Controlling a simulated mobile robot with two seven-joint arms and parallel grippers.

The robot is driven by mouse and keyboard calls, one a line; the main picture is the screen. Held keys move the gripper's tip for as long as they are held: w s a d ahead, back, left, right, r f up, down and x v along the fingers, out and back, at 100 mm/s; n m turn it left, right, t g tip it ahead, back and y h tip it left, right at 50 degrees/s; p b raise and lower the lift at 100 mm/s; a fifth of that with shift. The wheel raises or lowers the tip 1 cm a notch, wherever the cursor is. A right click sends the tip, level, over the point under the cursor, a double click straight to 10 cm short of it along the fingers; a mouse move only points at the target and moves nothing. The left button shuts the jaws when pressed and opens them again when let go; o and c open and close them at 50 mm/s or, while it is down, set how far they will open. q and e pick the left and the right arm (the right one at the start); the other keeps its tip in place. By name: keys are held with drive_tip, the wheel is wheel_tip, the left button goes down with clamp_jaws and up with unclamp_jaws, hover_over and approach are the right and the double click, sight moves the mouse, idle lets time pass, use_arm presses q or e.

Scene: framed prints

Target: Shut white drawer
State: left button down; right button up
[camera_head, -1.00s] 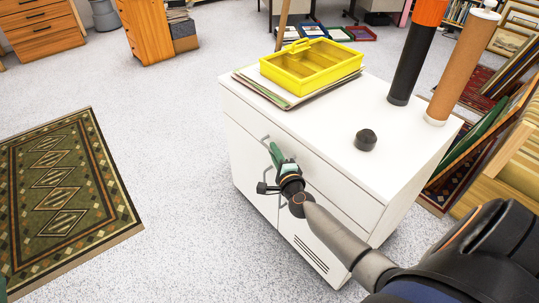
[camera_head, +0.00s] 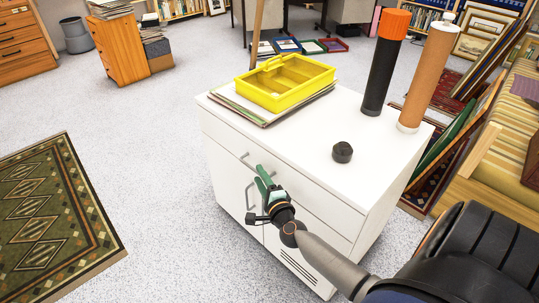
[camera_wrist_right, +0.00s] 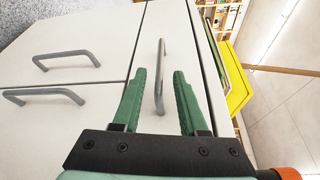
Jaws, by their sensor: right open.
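The white cabinet (camera_head: 285,225) stands on the floor with a wide drawer (camera_head: 310,195) across its top and doors below. The drawer front looks about flush with the cabinet; I cannot tell whether a small gap is left. Its grey bar handle (camera_head: 246,156) also shows in the wrist view (camera_wrist_right: 160,75). My right gripper (camera_head: 262,176) is at the drawer front, beside this handle. In the wrist view my right gripper (camera_wrist_right: 157,85) has its green fingers apart, with the near end of the handle between them; contact is unclear. My left gripper is out of view.
On the cabinet top are a yellow tray (camera_head: 287,84) on papers, a black knob-like object (camera_head: 342,152) and two tall tubes, black (camera_head: 383,75) and brown (camera_head: 424,80). Door handles (camera_head: 249,197) sit below the drawer.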

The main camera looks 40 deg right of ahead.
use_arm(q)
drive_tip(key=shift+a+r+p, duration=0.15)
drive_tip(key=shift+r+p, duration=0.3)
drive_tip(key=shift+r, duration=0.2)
use_arm(e)
drive_tip(key=v, duration=0.8)
drive_tip(key=shift+r, duration=0.1)
